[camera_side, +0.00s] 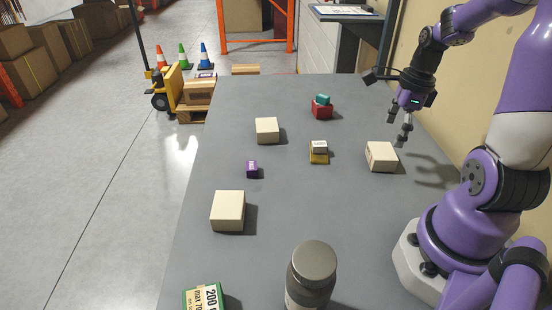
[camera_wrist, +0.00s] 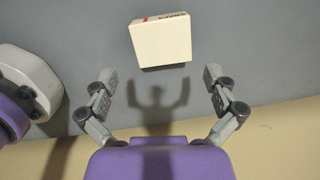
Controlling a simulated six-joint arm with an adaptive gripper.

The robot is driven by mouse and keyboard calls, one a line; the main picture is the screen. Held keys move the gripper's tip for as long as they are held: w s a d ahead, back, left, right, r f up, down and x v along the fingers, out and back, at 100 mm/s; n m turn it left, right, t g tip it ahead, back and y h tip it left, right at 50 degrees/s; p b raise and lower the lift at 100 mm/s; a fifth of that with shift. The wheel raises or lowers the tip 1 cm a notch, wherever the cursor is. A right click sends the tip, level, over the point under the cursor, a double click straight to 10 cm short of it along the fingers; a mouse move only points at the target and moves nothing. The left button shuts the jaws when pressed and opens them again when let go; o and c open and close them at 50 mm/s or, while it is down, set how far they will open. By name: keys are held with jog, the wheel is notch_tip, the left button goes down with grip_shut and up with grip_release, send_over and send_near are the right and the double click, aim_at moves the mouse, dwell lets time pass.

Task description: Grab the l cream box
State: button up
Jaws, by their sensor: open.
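Three cream boxes lie on the grey table: one at the right (camera_side: 381,157), one at the middle back (camera_side: 267,130) and one at the front left (camera_side: 228,211). Which one is the l cream box I cannot tell for certain. My gripper (camera_side: 397,132) is open and empty, above the table close to the right cream box. In the wrist view, a cream box (camera_wrist: 161,42) with a red mark and print on one side lies beyond the open fingertips (camera_wrist: 160,76). The fingers do not touch it.
A dark jar (camera_side: 311,275) and a green-and-yellow box (camera_side: 204,297) are at the front. A wall runs along the right.

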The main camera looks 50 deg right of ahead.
aim_at(383, 151)
jog(key=f, duration=0.4)
jog(key=w+f, duration=0.1)
jog(key=f, duration=0.1)
jog(key=shift+a+f, duration=0.2)
jog(key=shift+f, duration=0.05)
jog(key=c, duration=1)
